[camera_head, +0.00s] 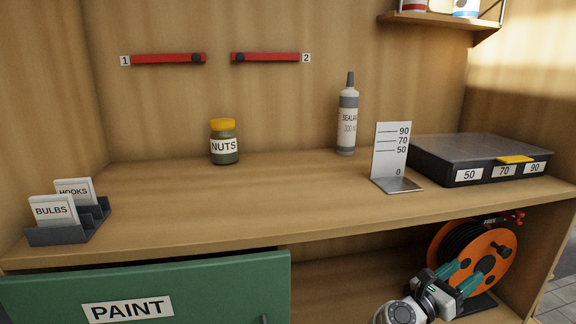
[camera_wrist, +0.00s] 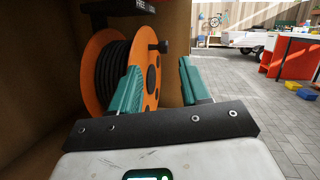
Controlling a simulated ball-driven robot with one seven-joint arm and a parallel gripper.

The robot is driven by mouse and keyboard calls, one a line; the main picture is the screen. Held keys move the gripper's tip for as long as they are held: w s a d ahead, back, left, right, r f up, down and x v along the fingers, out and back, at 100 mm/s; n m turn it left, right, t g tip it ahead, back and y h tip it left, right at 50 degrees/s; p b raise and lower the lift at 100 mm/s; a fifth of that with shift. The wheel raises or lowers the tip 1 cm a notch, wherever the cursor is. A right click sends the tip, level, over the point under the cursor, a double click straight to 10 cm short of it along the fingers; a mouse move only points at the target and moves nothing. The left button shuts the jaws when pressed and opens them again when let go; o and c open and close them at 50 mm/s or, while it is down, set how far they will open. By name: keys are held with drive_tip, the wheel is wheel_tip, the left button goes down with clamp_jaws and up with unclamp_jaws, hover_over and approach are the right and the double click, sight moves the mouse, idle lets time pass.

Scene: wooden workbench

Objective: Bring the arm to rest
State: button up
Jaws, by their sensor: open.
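My gripper (camera_head: 459,272) is at the lower right of the head view, below the benchtop and in front of the orange cable reel (camera_head: 489,258). In the wrist view my gripper (camera_wrist: 158,78) has its two green fingers spread apart with nothing between them. The left finger overlaps the orange reel (camera_wrist: 97,85) in the picture; I cannot tell whether they touch. The right finger stands against the dark opening and the floor edge. My arm shows only near the bottom edge of the head view.
The wooden benchtop (camera_head: 270,200) holds a NUTS jar (camera_head: 224,143), a sealant bottle (camera_head: 347,120), a height gauge (camera_head: 390,155), a black case (camera_head: 470,152) and a card holder (camera_head: 58,234). Floor (camera_wrist: 285,110) lies open to the right.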

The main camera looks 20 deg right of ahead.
drive_tip(key=w+a+r+n+t+y, duration=0.35)
drive_tip(key=a+n+t, duration=0.25)
drive_tip(key=n+t, duration=0.5)
drive_tip(key=w+a+r+n+t+y, duration=0.35)
drive_tip(key=w+a+n+t, duration=0.2)
drive_tip(key=n+t, duration=0.6)
drive_tip(key=a+f+n+g+y, duration=0.2)
drive_tip(key=a+f+n+y, duration=0.3)
drive_tip(key=a+n+y, duration=0.45)
drive_tip(key=a+f+n+g+y, duration=0.3)
drive_tip(key=a+f+n+y, duration=0.35)
drive_tip(key=n, duration=0.55)
drive_tip(key=s+a+f+n+g+h, duration=0.1)
drive_tip(key=s+f+n+g, duration=0.4)
drive_tip(key=s, duration=0.5)
drive_tip(key=s+a+f+n+g+h, duration=0.1)
drive_tip(key=s+a+f+n+g, duration=0.15)
drive_tip(key=s+f+g, duration=0.5)
drive_tip(key=s+d+f+g+b, duration=0.2)
drive_tip(key=s+f+g+b, duration=0.1)
drive_tip(key=s+f+b, duration=1.15)
wheel_tip(320, 180, up, 32)
drive_tip(key=w+p, duration=0.1)
drive_tip(key=p, duration=3.7)
drive_tip(key=shift+d+g, duration=0.2)
drive_tip(key=shift+g, duration=0.1)
